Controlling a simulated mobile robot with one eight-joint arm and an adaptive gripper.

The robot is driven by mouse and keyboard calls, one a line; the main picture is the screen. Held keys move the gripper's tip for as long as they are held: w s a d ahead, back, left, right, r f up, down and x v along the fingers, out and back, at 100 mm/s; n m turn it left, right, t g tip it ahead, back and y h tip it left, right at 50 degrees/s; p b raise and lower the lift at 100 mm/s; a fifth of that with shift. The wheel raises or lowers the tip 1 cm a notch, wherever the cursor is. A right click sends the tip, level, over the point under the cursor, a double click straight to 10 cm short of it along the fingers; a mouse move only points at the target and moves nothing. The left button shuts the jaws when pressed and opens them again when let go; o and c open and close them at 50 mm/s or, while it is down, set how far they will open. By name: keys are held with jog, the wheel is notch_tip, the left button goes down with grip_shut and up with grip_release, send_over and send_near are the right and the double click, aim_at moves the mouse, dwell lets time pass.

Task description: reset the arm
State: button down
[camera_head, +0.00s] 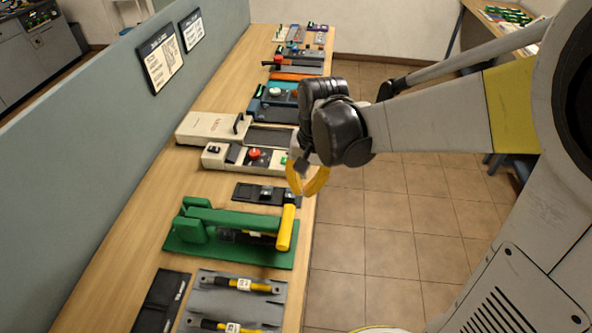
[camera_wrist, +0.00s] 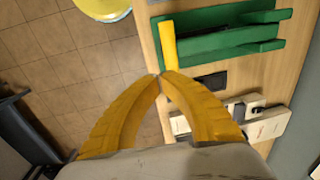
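My gripper (camera_head: 303,192) hangs over the right edge of the long bench, pointing down. Its two curved yellow fingers also show in the wrist view (camera_wrist: 158,76), where the tips meet with nothing visible between them. My arm reaches in from the right of the head view. A green device (camera_head: 225,238) with a yellow handle (camera_head: 286,228) lies on the bench close to the fingertips. The handle also shows just beyond the tips in the wrist view (camera_wrist: 169,42). I cannot tell the exact gap between them.
The wooden bench (camera_head: 135,215) carries a white unit with a red button (camera_head: 254,154), a grey tray (camera_head: 215,302) with yellow-black tools, and several devices farther back. A blue-grey partition (camera_head: 80,160) runs along its left. Tiled floor (camera_head: 400,225) on the right is open.

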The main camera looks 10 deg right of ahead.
jog(key=s+d+f+n+t+h+b, duration=0.1)
jog(key=s+d+n+t+b, duration=0.3)
jog(key=s+b, duration=0.5)
jog(key=shift+s+d+f+t+b, duration=0.3)
jog(key=shift+d+t+b, duration=0.2)
jog(key=shift+t+b, duration=0.6)
jog(key=c, duration=1.1)
grip_release()
jog(key=shift+t, duration=0.3)
jog(key=shift+o, duration=0.2)
jog(key=m+g+h+p, duration=0.2)
jog(key=m+g+p, duration=0.2)
jog(key=g, duration=0.4)
send_over(287, 210)
jog(key=a, duration=0.2)
notch_tip(287, 210, down, 4)
jog(key=f+b, duration=0.1)
jog(key=f, duration=0.2)
jog(key=d+f+b, duration=0.1)
jog(key=f, duration=0.2)
jog(key=d+f+b, duration=0.1)
jog(key=f, duration=0.3)
jog(key=shift+d+b, duration=0.15)
jog(key=shift+b, duration=0.2)
jog(key=shift+c, duration=0.6)
